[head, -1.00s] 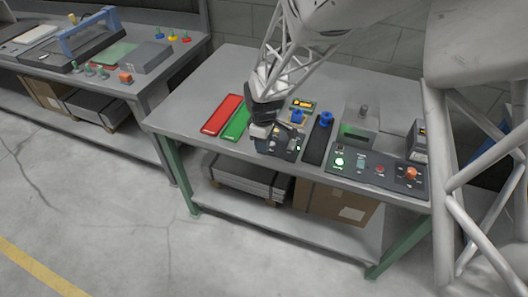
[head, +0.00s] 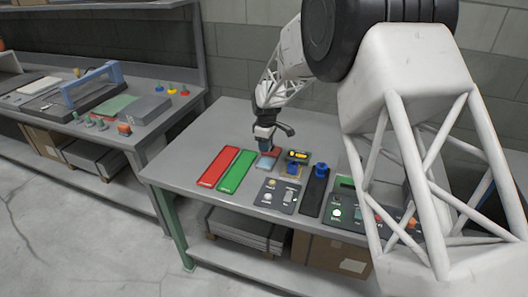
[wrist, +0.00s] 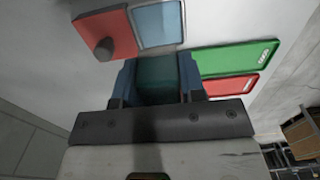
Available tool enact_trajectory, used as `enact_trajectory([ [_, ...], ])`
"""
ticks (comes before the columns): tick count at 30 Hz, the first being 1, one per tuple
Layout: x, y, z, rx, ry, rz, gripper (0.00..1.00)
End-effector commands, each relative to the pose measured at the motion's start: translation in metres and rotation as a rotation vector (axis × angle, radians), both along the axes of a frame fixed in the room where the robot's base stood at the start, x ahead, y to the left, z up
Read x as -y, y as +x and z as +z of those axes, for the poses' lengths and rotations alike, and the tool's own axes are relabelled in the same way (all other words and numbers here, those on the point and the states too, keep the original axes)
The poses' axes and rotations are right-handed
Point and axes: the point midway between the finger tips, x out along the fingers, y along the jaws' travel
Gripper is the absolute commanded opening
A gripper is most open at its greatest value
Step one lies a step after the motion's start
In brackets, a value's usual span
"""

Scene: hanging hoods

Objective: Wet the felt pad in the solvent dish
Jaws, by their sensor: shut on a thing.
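My gripper (head: 265,150) points down over the bench beside the solvent dish (head: 267,163). In the wrist view its two blue fingers (wrist: 157,82) are shut on a dark teal block (wrist: 158,74), which I take to be the felt pad. The pad's underside is hidden. The dish also shows in the wrist view (wrist: 159,22), with a pale blue inside and a grey rim, just beyond the pad. I cannot tell how high the pad is above the bench or whether it touches the dish.
A red block with a dark knob (wrist: 104,34) adjoins the dish. The red tray (head: 218,167) and green tray (head: 237,171) lie to the left.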

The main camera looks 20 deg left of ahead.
Motion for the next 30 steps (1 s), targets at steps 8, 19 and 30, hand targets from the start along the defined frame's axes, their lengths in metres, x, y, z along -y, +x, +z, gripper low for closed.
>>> enact_trajectory([
  [8,0.000,0.001,0.000,-0.001,0.000,0.000,0.18],
  [19,0.000,0.001,-0.006,-0.001,0.000,0.000,0.18],
  [30,0.000,0.001,-0.029,-0.002,-0.001,0.000,0.18],
])
